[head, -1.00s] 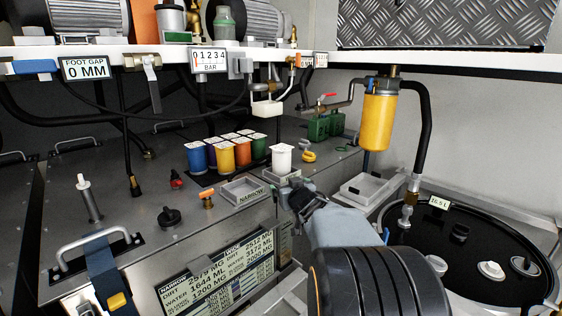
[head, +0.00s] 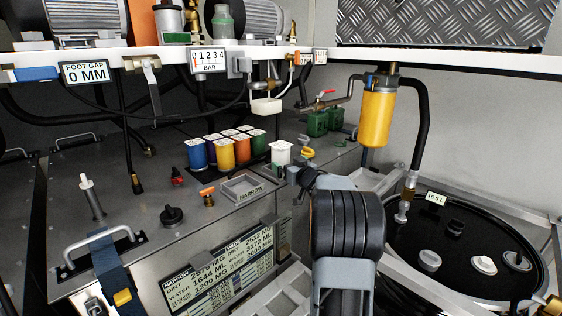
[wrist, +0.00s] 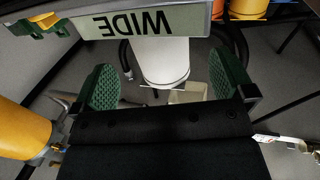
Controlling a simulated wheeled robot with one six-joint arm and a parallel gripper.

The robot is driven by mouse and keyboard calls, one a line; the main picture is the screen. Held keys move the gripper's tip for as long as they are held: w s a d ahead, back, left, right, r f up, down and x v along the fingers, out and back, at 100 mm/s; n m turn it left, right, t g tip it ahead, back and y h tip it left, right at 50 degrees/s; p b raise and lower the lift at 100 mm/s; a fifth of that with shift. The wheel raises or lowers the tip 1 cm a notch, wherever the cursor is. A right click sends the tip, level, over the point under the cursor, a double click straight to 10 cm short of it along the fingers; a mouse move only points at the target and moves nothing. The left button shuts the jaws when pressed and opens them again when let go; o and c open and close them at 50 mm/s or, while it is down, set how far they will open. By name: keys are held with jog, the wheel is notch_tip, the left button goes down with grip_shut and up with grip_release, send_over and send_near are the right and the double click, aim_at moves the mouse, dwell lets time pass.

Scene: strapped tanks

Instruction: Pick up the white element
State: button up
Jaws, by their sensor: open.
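The white element (head: 281,152) is a white cup-like cylinder standing upright on the grey tank top, to the right of the coloured cartridges. My gripper (head: 296,174) is beside it, at its lower right, and partly hides its foot. In the wrist view the white element (wrist: 163,62) shows between the two green-padded fingers of my gripper (wrist: 166,82), which are spread apart. An upside-down WIDE label plate (wrist: 145,22) covers part of the element there.
Several coloured cartridges (head: 228,150) stand to the left. An empty NARROW tray (head: 243,187) lies in front of them. A yellow filter (head: 378,117) hangs at the right above a black drum lid (head: 460,262). A white shelf edge (head: 430,62) runs overhead.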

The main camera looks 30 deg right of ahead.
aim_at(286, 160)
jog(key=shift+w+d+p, duration=0.15)
jog(key=shift+w+p, duration=0.35)
jog(key=shift+w, duration=0.85)
jog(key=shift+w+d+p, duration=0.1)
jog(key=shift+w+p, duration=0.4)
jog(key=shift+w, duration=0.85)
jog(key=shift+c, duration=0.5)
jog(key=c, duration=1)
jog(key=shift+r, duration=0.1)
jog(key=shift+c, duration=0.8)
